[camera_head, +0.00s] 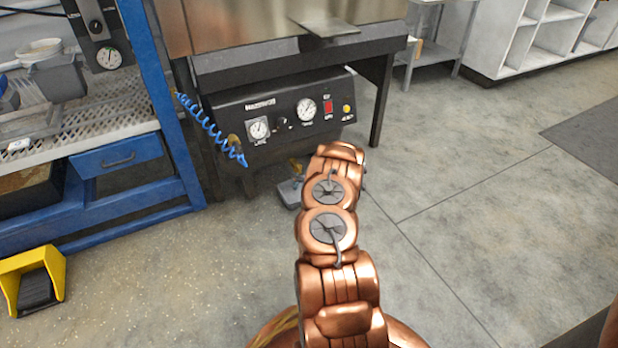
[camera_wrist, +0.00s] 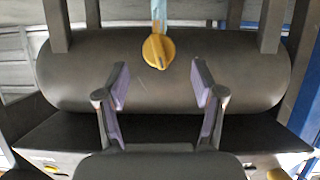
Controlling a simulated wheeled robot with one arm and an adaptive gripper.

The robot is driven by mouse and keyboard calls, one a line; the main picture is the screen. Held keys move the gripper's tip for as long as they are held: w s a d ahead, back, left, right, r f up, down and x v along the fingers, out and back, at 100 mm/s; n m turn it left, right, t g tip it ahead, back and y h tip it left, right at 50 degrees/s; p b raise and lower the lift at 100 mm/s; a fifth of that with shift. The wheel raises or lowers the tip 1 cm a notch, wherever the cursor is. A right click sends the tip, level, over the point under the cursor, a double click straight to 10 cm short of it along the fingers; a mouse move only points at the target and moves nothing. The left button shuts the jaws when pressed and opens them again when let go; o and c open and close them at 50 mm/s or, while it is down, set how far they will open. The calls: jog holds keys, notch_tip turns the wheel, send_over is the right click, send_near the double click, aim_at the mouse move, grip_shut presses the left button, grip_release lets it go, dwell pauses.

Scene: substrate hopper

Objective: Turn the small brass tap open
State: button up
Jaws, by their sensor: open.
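The small brass tap, seen as a yellow-gold rounded handle (camera_wrist: 158,51) with a narrow tip, sits on the dark grey cylindrical tank (camera_wrist: 75,80) at the top middle of the wrist view. A pale blue strip meets it from above. My gripper (camera_wrist: 161,83) is open and empty. Its two purple-padded fingers stand on either side below the handle in the picture, apart from it. The exact depth between fingertips and handle cannot be told.
A black control panel (camera_head: 285,118) with gauges hangs under the metal hopper (camera_head: 270,25), with a blue coiled hose (camera_head: 212,128) at its left. Dark legs flank the tank. A blue workbench (camera_head: 120,158) and yellow pedal (camera_head: 33,280) are left.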

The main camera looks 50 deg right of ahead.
aim_at(299, 171)
jog(key=shift+v, duration=2.85)
jog(key=w+d+f+t+b, duration=0.1)
jog(key=w+b, duration=0.1)
jog(key=w, duration=0.1)
jog(key=w+d+f+t+b, duration=0.1)
jog(key=w+f+t, duration=0.1)
jog(key=w, duration=0.1)
jog(key=w+d+f+t+h+b, duration=0.1)
jog(key=w+b, duration=0.1)
jog(key=w, duration=0.1)
jog(key=shift+d+f+b, duration=0.15)
jog(key=shift+f+b, duration=0.15)
jog(key=shift+f, duration=0.05)
jog(key=shift+w+d+r, duration=0.15)
jog(key=shift+w+d, duration=0.15)
jog(key=shift+w, duration=0.35)
jog(key=c, duration=1.2)
jog(key=shift+o, duration=0.2)
